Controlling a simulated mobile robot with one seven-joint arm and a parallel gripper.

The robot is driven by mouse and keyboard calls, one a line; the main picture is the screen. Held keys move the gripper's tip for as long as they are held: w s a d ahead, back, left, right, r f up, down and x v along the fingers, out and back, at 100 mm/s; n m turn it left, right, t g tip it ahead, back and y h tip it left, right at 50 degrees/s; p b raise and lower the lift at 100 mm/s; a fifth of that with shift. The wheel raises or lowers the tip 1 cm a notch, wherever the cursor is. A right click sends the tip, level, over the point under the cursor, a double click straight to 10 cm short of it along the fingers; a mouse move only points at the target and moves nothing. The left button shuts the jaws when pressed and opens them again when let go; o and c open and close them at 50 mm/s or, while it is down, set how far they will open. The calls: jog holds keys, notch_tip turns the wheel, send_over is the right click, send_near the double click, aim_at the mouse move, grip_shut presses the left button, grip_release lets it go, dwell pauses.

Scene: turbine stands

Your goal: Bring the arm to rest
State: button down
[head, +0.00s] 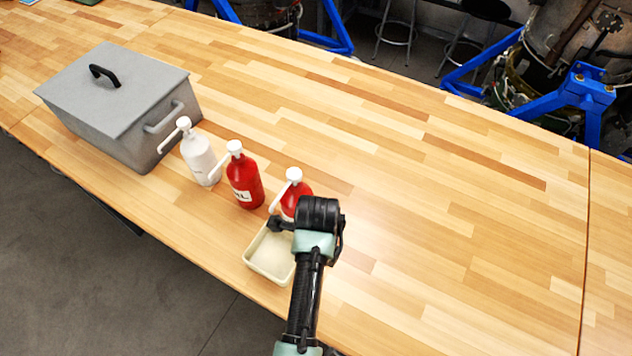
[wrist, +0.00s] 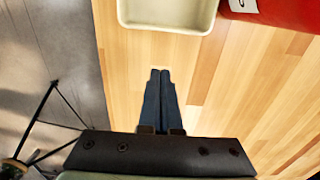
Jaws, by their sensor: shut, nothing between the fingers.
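My arm reaches up from the bottom of the head view over the front edge of the wooden table (head: 430,220). My gripper (wrist: 160,74) shows in the wrist view with its two dark fingers together, shut and empty, above bare table wood. In the head view my wrist hides the fingers. A cream tray (head: 257,270) lies on the table just left of my wrist; it also shows ahead of the fingertips in the wrist view (wrist: 168,29).
A red bottle (head: 292,190) stands partly hidden behind my wrist. Another red bottle (head: 243,178) and a white bottle (head: 198,158) stand to its left. A grey lidded box (head: 120,100) stands farther left. The table's right side is clear. Blue stands (head: 565,97) are beyond it.

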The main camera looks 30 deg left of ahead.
jog(key=shift+r, duration=2.05)
